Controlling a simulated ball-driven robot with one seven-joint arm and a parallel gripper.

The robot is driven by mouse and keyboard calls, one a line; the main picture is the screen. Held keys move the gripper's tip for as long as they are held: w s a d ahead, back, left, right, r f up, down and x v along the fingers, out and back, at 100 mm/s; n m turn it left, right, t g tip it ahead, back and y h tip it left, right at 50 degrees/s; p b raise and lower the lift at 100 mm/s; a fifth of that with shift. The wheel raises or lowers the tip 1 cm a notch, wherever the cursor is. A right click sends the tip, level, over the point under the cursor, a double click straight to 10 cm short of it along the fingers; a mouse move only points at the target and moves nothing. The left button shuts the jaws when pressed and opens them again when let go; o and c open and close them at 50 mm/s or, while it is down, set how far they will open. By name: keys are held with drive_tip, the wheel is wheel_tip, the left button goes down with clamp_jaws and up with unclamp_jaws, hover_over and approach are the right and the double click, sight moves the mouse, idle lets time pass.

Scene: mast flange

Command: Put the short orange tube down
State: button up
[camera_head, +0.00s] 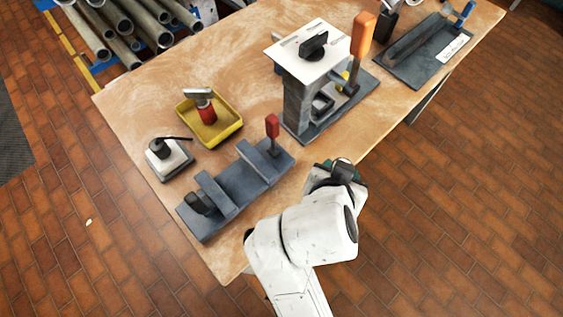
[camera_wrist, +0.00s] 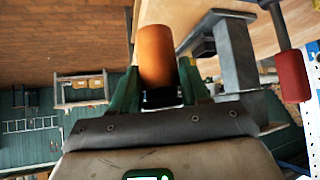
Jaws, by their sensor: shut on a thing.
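The short orange tube (camera_wrist: 157,58) shows in the wrist view, upright in the picture between the green fingers of my gripper (camera_wrist: 160,88). The gripper is shut on it. In the head view my gripper (camera_head: 342,172) is at the front edge of the wooden workbench (camera_head: 245,75), to the right of the red-handled grey fixture (camera_head: 236,186). The tube cannot be made out there, as my wrist and gripper hide it. I cannot tell how high the tube is above the bench.
A yellow tray (camera_head: 228,130) holds a red-handled tool (camera_head: 206,110). A white-based device (camera_head: 168,160) stands left of it. A tall press with an orange lever (camera_head: 363,35) stands behind my gripper. Pipes (camera_head: 130,25) lie beyond the bench.

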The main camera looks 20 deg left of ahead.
drive_tip(key=s+a+r+m+h, duration=0.1)
drive_tip(key=s+a+r, duration=0.3)
drive_tip(key=s, duration=0.2)
drive_tip(key=s+a+r+m, duration=0.1)
drive_tip(key=s+a+r, duration=0.25)
drive_tip(key=s, duration=0.35)
drive_tip(key=b, duration=0.3)
hover_over(239, 181)
drive_tip(key=f, duration=0.8)
drive_tip(key=shift+s+d+f, duration=0.2)
drive_tip(key=shift+d+f, duration=0.15)
drive_tip(key=shift+d, duration=0.05)
drive_tip(key=shift+w+a+f, duration=0.2)
drive_tip(key=shift+a+f, duration=0.1)
drive_tip(key=shift+f, duration=0.15)
drive_tip(key=shift+f+p, duration=0.6)
drive_tip(key=shift+f, duration=1)
drive_tip(key=shift+f, duration=0.1)
drive_tip(key=shift+f, duration=0.15)
drive_tip(key=o, duration=1.1)
